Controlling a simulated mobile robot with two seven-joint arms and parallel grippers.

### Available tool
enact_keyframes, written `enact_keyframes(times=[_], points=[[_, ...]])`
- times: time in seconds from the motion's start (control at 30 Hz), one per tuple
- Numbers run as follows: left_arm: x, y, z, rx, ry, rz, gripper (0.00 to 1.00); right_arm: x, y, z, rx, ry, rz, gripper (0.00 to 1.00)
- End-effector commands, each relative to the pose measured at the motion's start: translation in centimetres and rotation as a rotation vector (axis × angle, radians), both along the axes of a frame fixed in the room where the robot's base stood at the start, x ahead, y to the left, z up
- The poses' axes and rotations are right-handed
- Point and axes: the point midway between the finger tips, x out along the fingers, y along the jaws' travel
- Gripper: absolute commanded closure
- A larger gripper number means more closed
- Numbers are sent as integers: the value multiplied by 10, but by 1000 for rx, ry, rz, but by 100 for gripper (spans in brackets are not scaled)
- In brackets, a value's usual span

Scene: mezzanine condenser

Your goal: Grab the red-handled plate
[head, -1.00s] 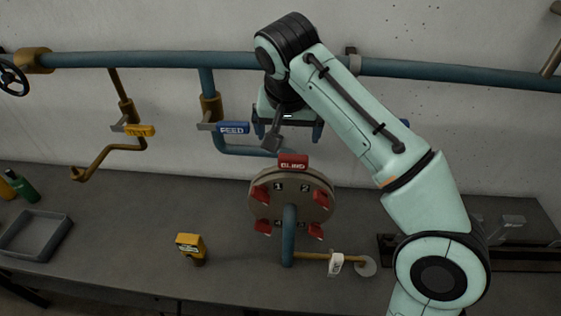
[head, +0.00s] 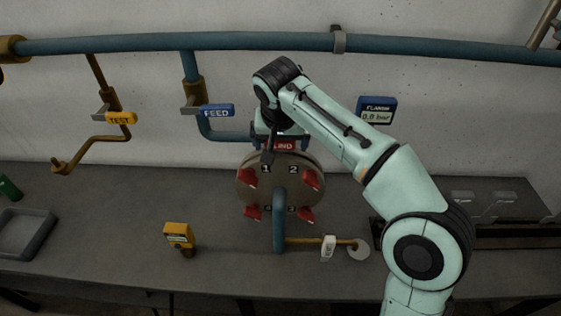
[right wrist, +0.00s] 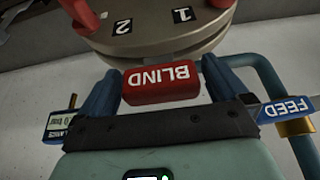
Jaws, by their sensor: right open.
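The red handle marked BLIND (head: 283,146) sticks up from the top of the round flange (head: 245,180); the plate it belongs to is mostly hidden between the flange discs. My right gripper (head: 279,143) is at the handle, partly covering it in the head view. In the right wrist view the red handle (right wrist: 160,84) lies between the two blue fingers of my right gripper (right wrist: 158,75), one on each side. The jaws are open, with a small gap visible beside the handle. My left gripper is not in view.
The flange carries several red clamps (head: 310,179) around numbered marks. A blue FEED tag (head: 217,110) is left of it, a gauge (head: 376,110) right. A yellow device (head: 179,237) and a grey tray (head: 24,233) stand on the bench. A blue pipe (head: 150,42) crosses the wall.

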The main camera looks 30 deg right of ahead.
Motion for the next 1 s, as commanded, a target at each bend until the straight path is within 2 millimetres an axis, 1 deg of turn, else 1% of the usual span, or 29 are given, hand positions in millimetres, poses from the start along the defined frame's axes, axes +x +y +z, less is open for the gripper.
enact_keyframes(times=[0.23, 0.27, 0.3, 0.37, 0.4, 0.5, 0.73, 0.83, 0.93, 1.0], points=[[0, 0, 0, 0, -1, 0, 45, 1, 0, -1, 1, 0, 0, 0], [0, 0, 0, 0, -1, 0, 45, 1, 0, -1, 1, 0, 0, 10], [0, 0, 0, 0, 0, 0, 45, 1, 0, -1, 1, 0, 0, 23], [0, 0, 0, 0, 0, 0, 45, 1, 0, -1, 1, -1, -1, 42], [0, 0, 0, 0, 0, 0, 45, 1, 0, -1, 1, 0, 0, 55], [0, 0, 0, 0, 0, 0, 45, 1, 0, -1, 1, -1, -1, 85], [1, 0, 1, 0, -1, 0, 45, 1, 0, 1, 1, -3, 0, 85], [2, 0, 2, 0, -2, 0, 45, 1, 0, 4, 0, -4, 0, 85], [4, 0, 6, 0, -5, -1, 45, 1, 0, 12, 0, -4, 0, 85], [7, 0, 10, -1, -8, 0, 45, 2, 0, 21, 1, -7, 0, 85]])
